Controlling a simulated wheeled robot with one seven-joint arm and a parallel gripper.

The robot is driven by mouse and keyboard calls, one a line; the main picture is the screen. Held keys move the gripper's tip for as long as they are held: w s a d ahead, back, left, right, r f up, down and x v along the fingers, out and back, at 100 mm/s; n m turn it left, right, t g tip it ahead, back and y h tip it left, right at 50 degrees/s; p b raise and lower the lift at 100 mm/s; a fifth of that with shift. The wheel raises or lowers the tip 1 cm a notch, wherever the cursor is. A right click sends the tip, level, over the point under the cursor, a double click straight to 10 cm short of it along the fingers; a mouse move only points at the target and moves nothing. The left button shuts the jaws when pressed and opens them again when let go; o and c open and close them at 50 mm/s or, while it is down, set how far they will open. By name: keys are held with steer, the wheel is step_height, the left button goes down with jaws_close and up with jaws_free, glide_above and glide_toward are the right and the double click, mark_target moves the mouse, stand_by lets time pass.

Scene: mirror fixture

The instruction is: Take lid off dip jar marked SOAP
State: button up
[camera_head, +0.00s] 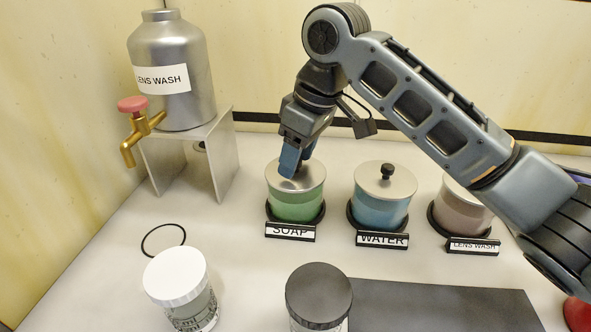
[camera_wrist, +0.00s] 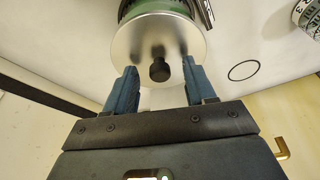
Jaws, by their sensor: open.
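The jar marked SOAP (camera_head: 295,206) stands in a black holder behind its SOAP label (camera_head: 290,231), with green contents. Its round metal lid (camera_head: 312,178) is on the jar. In the wrist view the lid (camera_wrist: 140,38) shows a black knob (camera_wrist: 159,70) at its middle. My gripper (camera_head: 292,172) is over the lid. In the wrist view my gripper (camera_wrist: 158,78) is open, with one blue finger on each side of the knob and a gap to each. In the head view my fingers hide the knob.
The lidded WATER jar (camera_head: 380,212) and LENS WASH jar (camera_head: 462,214) stand to the right. A metal LENS WASH tank (camera_head: 172,55) with a tap is at back left. A white-lidded jar (camera_head: 175,275), dark-lidded jar (camera_head: 319,292) and black ring (camera_head: 163,240) are in front. Bare table lies between.

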steer(key=shift+c, duration=0.4)
jaws_close()
steer(key=shift+r, duration=0.1)
